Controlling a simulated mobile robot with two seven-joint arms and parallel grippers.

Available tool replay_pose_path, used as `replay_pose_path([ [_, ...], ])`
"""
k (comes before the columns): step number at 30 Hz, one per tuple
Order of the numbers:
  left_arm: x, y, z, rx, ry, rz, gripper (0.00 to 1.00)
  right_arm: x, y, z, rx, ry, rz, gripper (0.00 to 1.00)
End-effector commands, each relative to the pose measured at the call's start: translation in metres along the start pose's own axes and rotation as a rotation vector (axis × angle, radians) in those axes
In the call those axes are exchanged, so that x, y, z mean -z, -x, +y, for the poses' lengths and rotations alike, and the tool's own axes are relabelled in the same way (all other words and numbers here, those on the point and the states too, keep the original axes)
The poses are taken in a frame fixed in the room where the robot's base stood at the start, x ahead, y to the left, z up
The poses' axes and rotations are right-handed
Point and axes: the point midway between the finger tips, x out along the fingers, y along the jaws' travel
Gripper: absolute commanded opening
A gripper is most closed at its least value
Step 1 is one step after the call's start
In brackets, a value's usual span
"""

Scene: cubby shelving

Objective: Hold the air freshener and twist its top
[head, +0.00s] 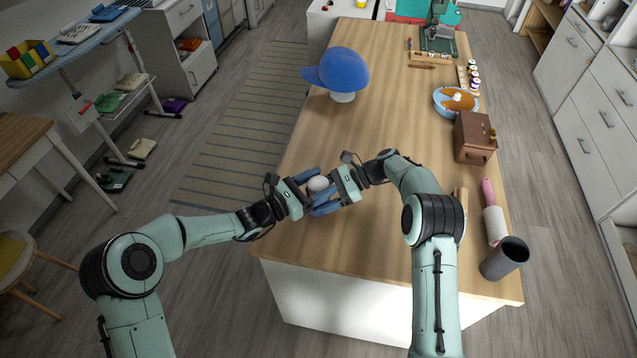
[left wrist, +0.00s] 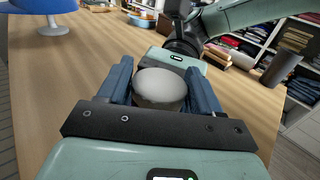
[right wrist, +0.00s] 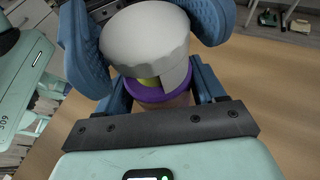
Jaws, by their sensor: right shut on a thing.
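The air freshener has a white rounded top and a purple ring below it. In the head view only its white top (head: 317,184) shows, between my two grippers above the near part of the counter. In the right wrist view the air freshener (right wrist: 146,45) is between the fingers of my right gripper (head: 327,192), which is shut on its lower body. My left gripper (head: 312,189) is open with its fingers on either side of the white top (left wrist: 160,86). Its fingers stand close to the top's sides; contact is hard to tell. The lower body is mostly hidden.
The wooden counter (head: 372,120) is clear around my grippers. A blue cap on a stand (head: 342,72) is farther back. A brown box (head: 474,137), a pink-handled roller (head: 494,222) and a dark grey cylinder (head: 504,258) line the right side.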

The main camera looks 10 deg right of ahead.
Motion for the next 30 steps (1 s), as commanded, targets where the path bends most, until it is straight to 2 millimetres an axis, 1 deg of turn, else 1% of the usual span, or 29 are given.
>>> replay_pose_path([
  [9, 0.000, 0.000, 0.000, 0.001, 0.000, 0.000, 0.83, 0.000, 0.000, 0.000, 0.000, -0.001, 0.000, 0.33],
  [13, 0.000, 0.007, 0.001, -0.001, 0.000, 0.000, 0.83, 0.000, 0.000, 0.000, 0.000, 0.000, 0.000, 0.33],
  [17, 0.000, 0.028, 0.001, -0.003, 0.000, 0.002, 0.83, 0.000, 0.000, 0.000, 0.000, 0.000, 0.000, 0.33],
  [24, 0.000, 0.080, 0.002, -0.004, 0.000, 0.001, 0.83, 0.000, 0.000, 0.000, 0.000, 0.000, 0.000, 0.33],
  [27, 0.000, 0.098, 0.001, -0.003, 0.001, 0.001, 0.83, 0.000, 0.000, 0.000, 0.000, 0.000, 0.000, 0.33],
  [30, 0.000, 0.110, 0.001, -0.003, 0.000, 0.000, 0.83, 0.000, 0.000, 0.000, 0.000, 0.000, 0.000, 0.33],
])
